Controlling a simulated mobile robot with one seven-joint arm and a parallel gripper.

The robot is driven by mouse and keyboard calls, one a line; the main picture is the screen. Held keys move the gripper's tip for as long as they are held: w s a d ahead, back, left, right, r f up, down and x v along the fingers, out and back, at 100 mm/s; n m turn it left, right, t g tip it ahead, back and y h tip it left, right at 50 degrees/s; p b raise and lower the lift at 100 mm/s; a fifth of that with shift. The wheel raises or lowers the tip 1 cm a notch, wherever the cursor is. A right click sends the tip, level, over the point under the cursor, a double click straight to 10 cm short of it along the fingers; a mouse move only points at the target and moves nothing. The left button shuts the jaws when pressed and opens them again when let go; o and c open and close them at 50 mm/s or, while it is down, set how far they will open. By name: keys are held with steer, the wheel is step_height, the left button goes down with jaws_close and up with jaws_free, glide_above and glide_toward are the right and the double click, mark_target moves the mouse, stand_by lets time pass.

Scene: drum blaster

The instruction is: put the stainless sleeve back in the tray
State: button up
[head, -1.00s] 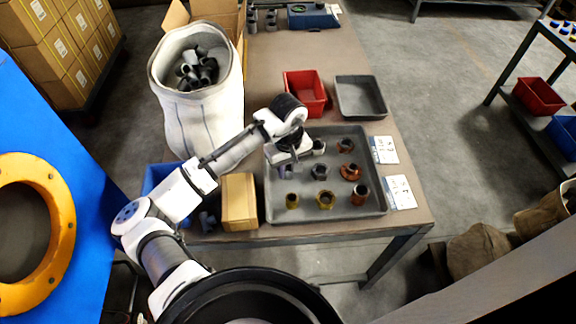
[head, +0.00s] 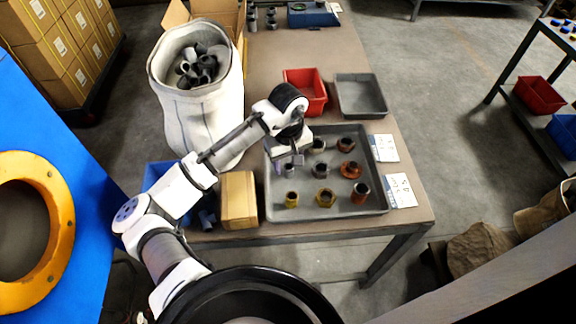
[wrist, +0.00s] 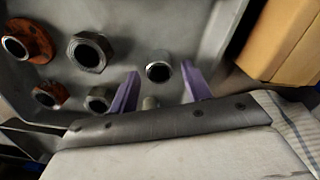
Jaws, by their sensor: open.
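The stainless sleeve (head: 290,170) is a small grey ring-ended cylinder. It stands upright in the left column of the grey tray (head: 377,211), under my gripper (head: 291,158). In the wrist view the sleeve (wrist: 158,68) shows its dark bore and stands on the tray floor. The two purple fingers of my gripper (wrist: 163,88) are spread to either side of it with visible gaps. The gripper is open and holds nothing.
A dark nut (head: 320,170) and a rusty flange (head: 350,170) share the sleeve's row. A cardboard box (head: 239,200) sits beside the tray's left wall. A red bin (head: 306,91) and an empty grey tray (head: 361,96) stand behind.

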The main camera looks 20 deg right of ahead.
step_height(320, 180, up, 10)
steer(key=b, duration=0.1)
steer(key=shift+r, duration=0.1)
